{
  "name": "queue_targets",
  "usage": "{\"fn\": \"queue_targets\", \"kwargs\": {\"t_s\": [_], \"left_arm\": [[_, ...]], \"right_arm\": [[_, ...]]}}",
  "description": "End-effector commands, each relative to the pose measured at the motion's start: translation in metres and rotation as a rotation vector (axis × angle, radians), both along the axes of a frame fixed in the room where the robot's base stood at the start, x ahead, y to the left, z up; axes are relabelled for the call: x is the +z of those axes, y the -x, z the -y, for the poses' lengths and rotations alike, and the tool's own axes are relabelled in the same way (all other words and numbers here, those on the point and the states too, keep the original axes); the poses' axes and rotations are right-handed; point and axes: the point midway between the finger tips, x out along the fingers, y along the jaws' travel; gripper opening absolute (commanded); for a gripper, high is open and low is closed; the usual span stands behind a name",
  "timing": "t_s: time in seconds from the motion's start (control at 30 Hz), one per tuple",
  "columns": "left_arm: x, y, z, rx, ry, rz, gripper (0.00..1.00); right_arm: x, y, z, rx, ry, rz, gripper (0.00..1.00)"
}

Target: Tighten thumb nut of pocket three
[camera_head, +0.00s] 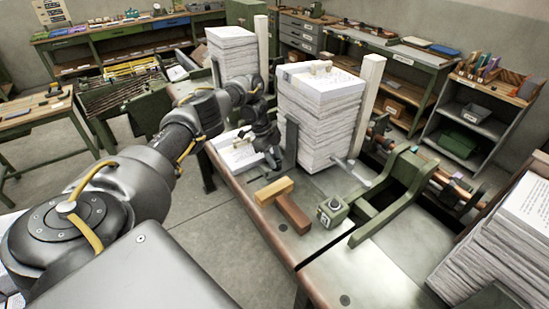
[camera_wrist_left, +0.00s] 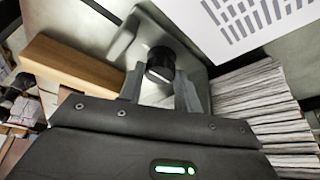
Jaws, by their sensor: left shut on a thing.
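The thumb nut (camera_wrist_left: 160,66) is a dark ribbed knob on a grey metal plate (camera_wrist_left: 125,42) in the left wrist view. My left gripper (camera_wrist_left: 160,88) has its two fingers on either side of the nut and is shut on it. In the head view the left gripper (camera_head: 274,158) is low at the left side of a tall paper stack (camera_head: 318,122), by an upright grey plate (camera_head: 291,142). The nut is hidden there by the gripper. My right gripper is out of view.
A tan wooden block (camera_head: 273,191) and a brown block (camera_head: 293,213) lie just in front of the gripper. Another paper stack (camera_head: 232,55) stands behind.

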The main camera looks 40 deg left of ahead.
Motion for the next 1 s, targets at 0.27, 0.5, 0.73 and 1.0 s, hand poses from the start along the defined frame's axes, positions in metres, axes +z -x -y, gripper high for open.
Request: {"fn": "queue_targets", "kwargs": {"t_s": [0.27,0.5,0.73,1.0], "left_arm": [[0.001,-0.001,0.0,0.0,0.0,0.002,0.42],[0.0,0.0,0.0,0.0,0.0,0.001,0.56],[0.006,0.0,-0.002,0.0,0.0,0.002,0.56],[0.051,0.003,-0.021,-0.001,-0.003,0.005,0.56]], "right_arm": [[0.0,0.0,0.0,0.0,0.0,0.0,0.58],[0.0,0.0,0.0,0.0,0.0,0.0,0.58],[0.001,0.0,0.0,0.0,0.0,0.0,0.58],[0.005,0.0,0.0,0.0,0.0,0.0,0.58]]}}
